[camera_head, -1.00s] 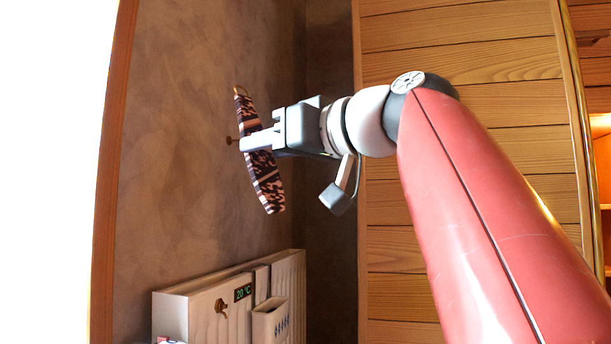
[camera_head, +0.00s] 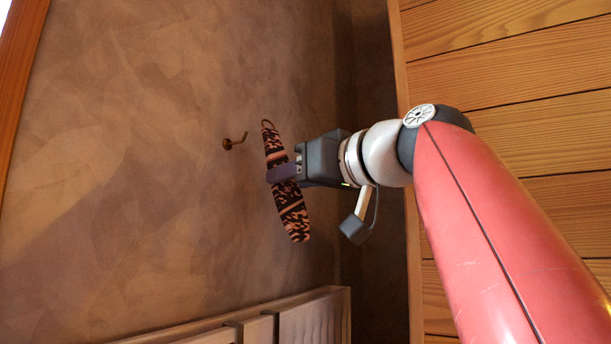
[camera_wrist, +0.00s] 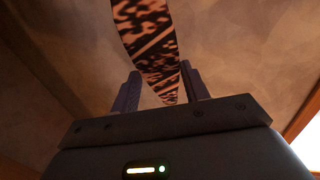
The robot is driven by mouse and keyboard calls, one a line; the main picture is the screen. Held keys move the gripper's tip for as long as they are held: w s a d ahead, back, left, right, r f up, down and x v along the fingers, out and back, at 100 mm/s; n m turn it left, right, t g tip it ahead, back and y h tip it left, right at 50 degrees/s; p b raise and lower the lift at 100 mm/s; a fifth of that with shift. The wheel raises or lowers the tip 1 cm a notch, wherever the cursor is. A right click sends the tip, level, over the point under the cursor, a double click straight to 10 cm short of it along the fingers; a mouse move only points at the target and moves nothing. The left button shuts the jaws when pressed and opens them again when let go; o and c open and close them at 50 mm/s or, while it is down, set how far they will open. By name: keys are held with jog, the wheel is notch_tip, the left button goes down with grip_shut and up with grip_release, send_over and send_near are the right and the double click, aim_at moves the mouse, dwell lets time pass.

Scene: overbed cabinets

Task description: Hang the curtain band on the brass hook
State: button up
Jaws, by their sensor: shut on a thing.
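The curtain band (camera_head: 292,212) is a dark and pink patterned strip with a small brass ring (camera_head: 267,124) at its upper end. My gripper (camera_head: 282,173) is shut on the band a little above its middle. The band hangs slightly tilted, its top leaning left. The brass hook (camera_head: 235,141) sticks out from the wall to the left of the ring, with its tip turned up. The ring and hook are apart in the head view. In the wrist view the band (camera_wrist: 152,45) runs down between the fingers (camera_wrist: 160,95); the hook is not visible there.
A brown mottled wall (camera_head: 130,150) lies behind the band and hook. Wooden plank panelling (camera_head: 500,60) is on the right behind my arm. The wall around the hook is otherwise bare.

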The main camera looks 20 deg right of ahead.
jog(key=w+a+f+b, duration=0.1)
jog(key=w+a+f, duration=0.1)
jog(key=w+a, duration=0.2)
jog(key=shift+w, duration=0.65)
dwell(0.4)
dwell(0.5)
jog(key=o, duration=1.1)
jog(key=shift+d, duration=0.1)
jog(key=shift+c, duration=0.2)
jog(key=b+v, duration=0.1)
jog(key=v, duration=0.6)
jog(key=shift+s+d, duration=0.15)
jog(key=shift+s, duration=0.25)
